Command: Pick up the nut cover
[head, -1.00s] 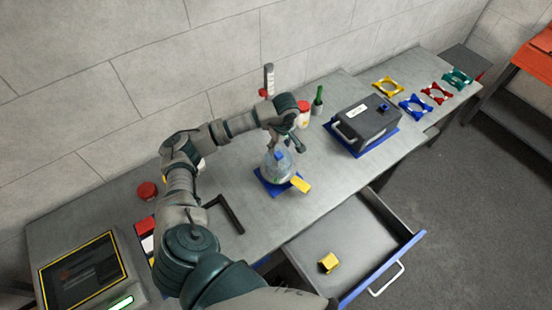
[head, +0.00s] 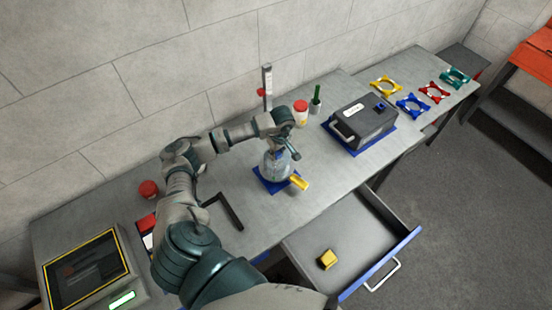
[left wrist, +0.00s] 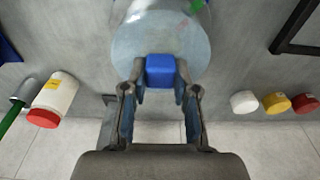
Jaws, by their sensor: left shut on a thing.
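The nut cover looks like a clear dome (head: 277,168) with a blue knob; it stands over a blue mat (head: 262,183) in the middle of the bench. In the left wrist view the dome (left wrist: 160,38) lies just beyond the fingers, with the blue knob (left wrist: 160,71) between them. My left gripper (left wrist: 160,80) is shut on the knob. In the head view the left gripper (head: 282,148) is directly above the dome and hides its top. I cannot tell whether the dome touches the mat. The right gripper is not in view.
A yellow piece (head: 299,182) sits beside the dome. A black case (head: 362,122) stands to the right, a black angle bar (head: 232,212) to the left. A jar (head: 301,112) is behind. The open drawer (head: 375,238) in front holds a yellow block (head: 327,259).

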